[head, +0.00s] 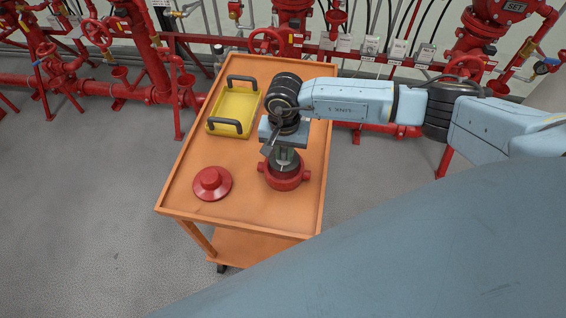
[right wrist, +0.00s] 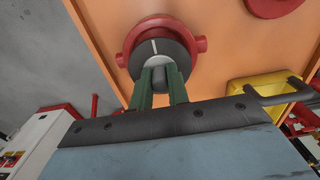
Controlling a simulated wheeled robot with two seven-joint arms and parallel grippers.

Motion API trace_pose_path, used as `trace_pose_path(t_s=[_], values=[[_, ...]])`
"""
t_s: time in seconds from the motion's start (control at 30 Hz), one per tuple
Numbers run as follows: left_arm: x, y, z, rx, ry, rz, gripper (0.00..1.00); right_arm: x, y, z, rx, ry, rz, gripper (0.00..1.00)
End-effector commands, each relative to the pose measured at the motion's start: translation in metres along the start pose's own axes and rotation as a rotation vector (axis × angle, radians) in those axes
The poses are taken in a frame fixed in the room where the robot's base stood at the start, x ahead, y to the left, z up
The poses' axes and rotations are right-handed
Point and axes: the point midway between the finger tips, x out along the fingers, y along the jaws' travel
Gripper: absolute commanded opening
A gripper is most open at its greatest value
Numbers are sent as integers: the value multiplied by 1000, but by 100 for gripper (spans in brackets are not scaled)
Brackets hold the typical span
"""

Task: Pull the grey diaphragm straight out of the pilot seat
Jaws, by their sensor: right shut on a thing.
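The red pilot seat (head: 286,181) with lugs at its sides sits on the orange cart top; it also shows in the right wrist view (right wrist: 198,45). The dark grey diaphragm (right wrist: 150,50) is a round disc with a pale line across it, inside the seat's red rim. My right gripper (head: 286,158) points down from above. In the right wrist view its green fingers (right wrist: 164,84) are shut on the grey knob (right wrist: 158,75) at the diaphragm's middle. I cannot tell whether the disc is raised within the seat. My left gripper is not in view.
A red round cover (head: 212,183) lies on the orange cart (head: 193,170), left of the seat. A yellow tray (head: 232,112) with dark handles stands at the back left of the cart. Red pipes and valves (head: 150,60) line the wall behind.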

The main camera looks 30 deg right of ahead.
Motion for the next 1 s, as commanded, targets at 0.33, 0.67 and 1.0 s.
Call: trace_pose_path(t_s=[0.33, 0.67, 1.0], values=[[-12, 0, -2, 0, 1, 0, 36, -20, 0, 0, 0, 0, -2, 0], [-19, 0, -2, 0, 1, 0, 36, -31, 0, 0, 0, 0, -1, 0], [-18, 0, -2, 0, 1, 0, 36, -30, 0, 0, 0, 0, -1, 0]])
